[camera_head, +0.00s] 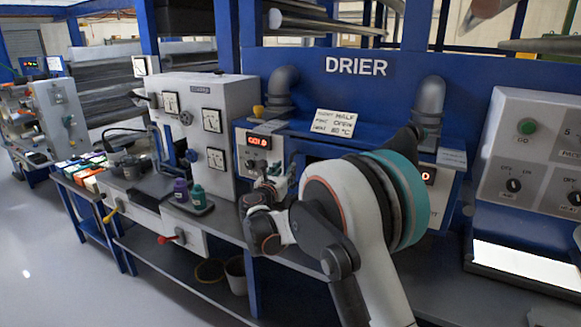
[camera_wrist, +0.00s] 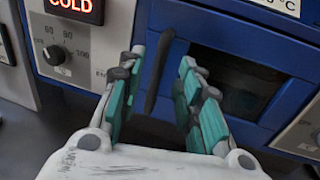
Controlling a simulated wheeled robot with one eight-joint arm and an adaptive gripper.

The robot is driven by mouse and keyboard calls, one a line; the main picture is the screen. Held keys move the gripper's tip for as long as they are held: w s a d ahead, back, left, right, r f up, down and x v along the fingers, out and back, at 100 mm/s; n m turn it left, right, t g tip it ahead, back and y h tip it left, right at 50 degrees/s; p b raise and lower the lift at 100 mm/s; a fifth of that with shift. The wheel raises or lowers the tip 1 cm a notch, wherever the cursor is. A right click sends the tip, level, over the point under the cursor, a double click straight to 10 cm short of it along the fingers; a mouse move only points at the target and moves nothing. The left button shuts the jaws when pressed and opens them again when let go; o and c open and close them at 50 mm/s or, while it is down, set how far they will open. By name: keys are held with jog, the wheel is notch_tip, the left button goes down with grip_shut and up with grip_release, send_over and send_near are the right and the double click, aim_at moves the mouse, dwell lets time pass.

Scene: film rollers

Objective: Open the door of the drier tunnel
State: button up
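The drier (camera_head: 300,125) is a blue machine marked DRIER in the head view. Its door (camera_wrist: 277,92) fills the right of the wrist view, a blue panel with a dark window (camera_wrist: 235,82). A dark upright bar handle (camera_wrist: 158,75) stands at the door's left side. The door looks shut. My gripper (camera_wrist: 161,62) is open, its teal-padded fingers on either side of the handle, with a visible gap on each side. I cannot tell how deep the handle sits between them. In the head view my arm hides most of the door and the handle.
A control panel with a COLD display (camera_wrist: 75,8) and a knob (camera_wrist: 54,55) lies left of the handle. A handwritten card (camera_head: 336,122) stands on the drier. Two bottles (camera_head: 189,192) stand on a tray at left. A grey control box (camera_head: 530,150) stands at right.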

aim_at(290, 163)
jog(key=b+x, duration=0.1)
jog(key=x, duration=0.6)
jog(key=shift+c, duration=0.6)
grip_shut()
